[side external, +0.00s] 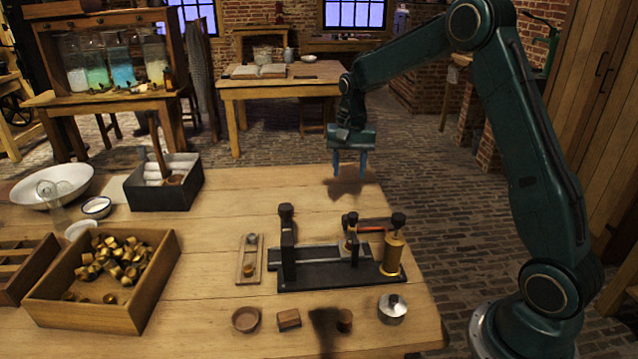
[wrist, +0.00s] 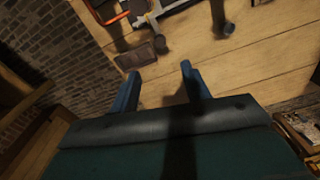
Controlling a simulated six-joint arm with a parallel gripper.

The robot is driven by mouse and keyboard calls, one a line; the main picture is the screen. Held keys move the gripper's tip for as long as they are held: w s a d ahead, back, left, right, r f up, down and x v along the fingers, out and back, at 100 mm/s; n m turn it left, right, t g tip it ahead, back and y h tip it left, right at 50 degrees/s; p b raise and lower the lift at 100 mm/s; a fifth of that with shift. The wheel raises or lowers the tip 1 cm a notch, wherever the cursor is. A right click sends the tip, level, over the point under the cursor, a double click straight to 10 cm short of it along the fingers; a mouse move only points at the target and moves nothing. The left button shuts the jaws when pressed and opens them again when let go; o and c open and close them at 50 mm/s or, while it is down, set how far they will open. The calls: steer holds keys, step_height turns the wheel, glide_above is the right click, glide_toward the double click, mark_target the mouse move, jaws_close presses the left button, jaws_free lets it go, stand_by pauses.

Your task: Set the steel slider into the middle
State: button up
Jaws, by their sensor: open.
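A black bench fixture (side external: 330,275) stands on the front table, with a tall dark post (side external: 287,240) at left, a shorter knobbed post (side external: 352,235) near its middle and a brass cylinder (side external: 392,255) at right. A grey steel bar (side external: 320,249) runs along it; I cannot tell surely which part is the steel slider. My gripper (side external: 349,170) is open and empty, pointing down above the table's far edge, behind and apart from the fixture. In the wrist view, the gripper (wrist: 160,80) has bare tabletop between its fingers, with part of the fixture (wrist: 150,15) at the top edge.
A red-orange bar (side external: 370,229) lies across the fixture's right side. A small wooden holder (side external: 249,260) stands to its left. In front are a round wooden dish (side external: 245,320), a wooden block (side external: 289,319) and a lidded metal pot (side external: 392,309). A crate (side external: 80,312) holds brass pieces.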

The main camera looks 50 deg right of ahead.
mark_target(346, 217)
steer(key=shift+w+d+f, duration=0.15)
steer(key=shift+d+f, duration=0.05)
steer(key=shift+f, duration=0.15)
steer(key=shift+f, duration=0.15)
step_height(346, 217, down, 14)
steer(key=shift+r, duration=0.25)
stand_by(0.4)
jaws_close()
